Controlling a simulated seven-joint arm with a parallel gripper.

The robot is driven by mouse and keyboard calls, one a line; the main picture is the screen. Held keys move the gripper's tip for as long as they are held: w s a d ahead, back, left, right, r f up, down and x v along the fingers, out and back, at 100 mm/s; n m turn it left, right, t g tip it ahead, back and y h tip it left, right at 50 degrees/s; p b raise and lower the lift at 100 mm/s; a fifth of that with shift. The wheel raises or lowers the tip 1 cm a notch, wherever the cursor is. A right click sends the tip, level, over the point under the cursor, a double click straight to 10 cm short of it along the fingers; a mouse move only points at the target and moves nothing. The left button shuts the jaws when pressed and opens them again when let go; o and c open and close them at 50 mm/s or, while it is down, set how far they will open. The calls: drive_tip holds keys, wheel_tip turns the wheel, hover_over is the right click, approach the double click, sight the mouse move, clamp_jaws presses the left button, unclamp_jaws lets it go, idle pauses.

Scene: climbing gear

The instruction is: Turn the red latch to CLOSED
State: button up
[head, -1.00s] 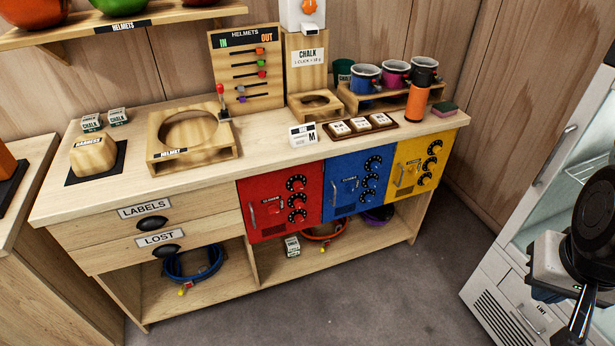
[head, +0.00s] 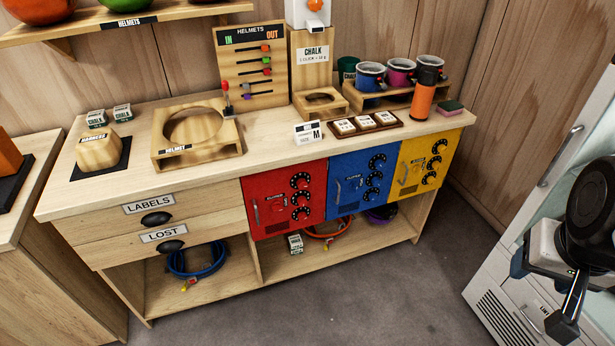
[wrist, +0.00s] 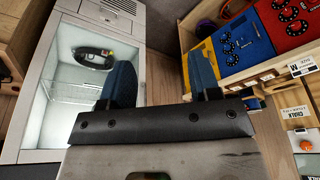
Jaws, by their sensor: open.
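The red locker door (head: 285,200) is at the left of three coloured doors under the counter in the head view. It has a small red latch (head: 278,207) below a dark label, a bar handle at its left and a column of black dials at its right. The label and the latch's exact angle are too small to read. In the wrist view the red door (wrist: 288,20) shows at the top right, partly cut off. My gripper (wrist: 162,75) is open and empty, its two blue fingers apart. It is well away from the latch, at the right in the head view.
Blue (head: 360,184) and yellow (head: 420,164) doors stand right of the red one. The counter (head: 270,150) holds a wooden stand, cups and cards. The grey floor before the doors is clear.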

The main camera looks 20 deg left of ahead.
drive_tip(key=shift+o, duration=0.6)
drive_tip(key=w+a+f+t, duration=0.1)
drive_tip(key=w+a, duration=0.1)
drive_tip(key=w, duration=0.3)
drive_tip(key=w+a+f+n, duration=0.1)
drive_tip(key=w+a, duration=0.2)
drive_tip(key=w, duration=0.3)
drive_tip(key=shift+f+t+y, duration=0.25)
drive_tip(key=shift+t+y, duration=0.05)
drive_tip(key=shift+t, duration=0.1)
drive_tip(key=w+a+f+n+t+y, duration=0.2)
drive_tip(key=w+a+f, duration=0.5)
drive_tip(key=w+a, duration=0.4)
drive_tip(key=w+a+f+n+t+y, duration=0.25)
drive_tip(key=w+a+f, duration=0.45)
drive_tip(key=w+a, duration=0.4)
drive_tip(key=a+f+t, duration=0.1)
drive_tip(key=a+f, duration=0.5)
drive_tip(key=a, duration=0.3)
drive_tip(key=n+t+y, duration=0.2)
drive_tip(key=n+y, duration=0.2)
drive_tip(key=y, duration=0.4)
approach(278, 210)
drive_tip(key=shift+m+x, duration=0.25)
drive_tip(key=shift+x, duration=0.8)
drive_tip(key=shift+a+r, duration=0.1)
drive_tip(key=shift+a, duration=0.05)
drive_tip(key=shift+x, duration=3.8)
